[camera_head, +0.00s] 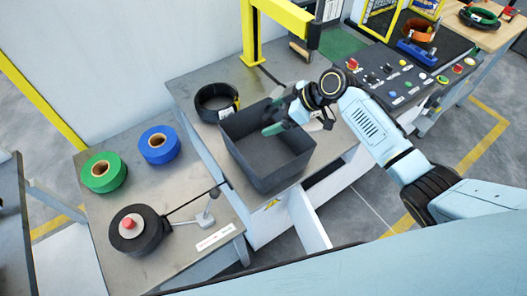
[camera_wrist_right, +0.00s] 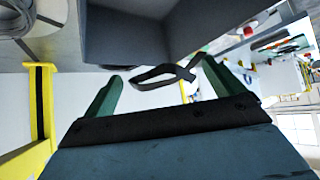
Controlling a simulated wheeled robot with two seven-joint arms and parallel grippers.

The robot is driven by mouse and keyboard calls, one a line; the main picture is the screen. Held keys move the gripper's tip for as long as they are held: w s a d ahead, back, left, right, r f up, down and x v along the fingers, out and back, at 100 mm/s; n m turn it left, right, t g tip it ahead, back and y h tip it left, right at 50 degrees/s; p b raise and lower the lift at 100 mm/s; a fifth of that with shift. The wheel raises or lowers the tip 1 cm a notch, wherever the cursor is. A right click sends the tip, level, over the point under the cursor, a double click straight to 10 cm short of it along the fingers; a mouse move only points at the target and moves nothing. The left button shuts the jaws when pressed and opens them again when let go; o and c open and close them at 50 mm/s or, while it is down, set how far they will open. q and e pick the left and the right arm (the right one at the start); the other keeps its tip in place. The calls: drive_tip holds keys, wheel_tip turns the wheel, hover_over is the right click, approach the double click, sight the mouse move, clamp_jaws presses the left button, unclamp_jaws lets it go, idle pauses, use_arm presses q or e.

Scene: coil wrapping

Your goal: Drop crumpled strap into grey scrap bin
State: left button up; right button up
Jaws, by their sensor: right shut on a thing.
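The grey scrap bin (camera_head: 262,160) is an open box on the metal table, in the middle of the head view. My right gripper (camera_head: 270,130), with green fingers, reaches in from the right over the bin's opening. In the right wrist view, the crumpled strap (camera_wrist_right: 165,72) is a dark, looped band spanning between the two fingertips of that gripper (camera_wrist_right: 165,85). The gripper is shut on it. The bin wall (camera_wrist_right: 120,38) shows just beyond the strap in that view. The strap cannot be made out in the head view. My left gripper is out of view.
A black coil (camera_head: 217,98) stands close behind the bin's left corner. Green (camera_head: 103,172) and blue (camera_head: 158,144) rolls and a black roll with a red knob (camera_head: 137,230) lie on the left table. A yellow post (camera_head: 250,40) rises behind; a control panel (camera_head: 400,75) stands right.

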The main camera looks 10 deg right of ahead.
drive_tip(key=o, duration=0.6)
drive_tip(key=b+v, duration=0.1)
drive_tip(key=v, duration=1.2)
drive_tip(key=shift+d+r+b, duration=0.1)
drive_tip(key=shift+r+b, duration=0.15)
drive_tip(key=shift+b, duration=0.05)
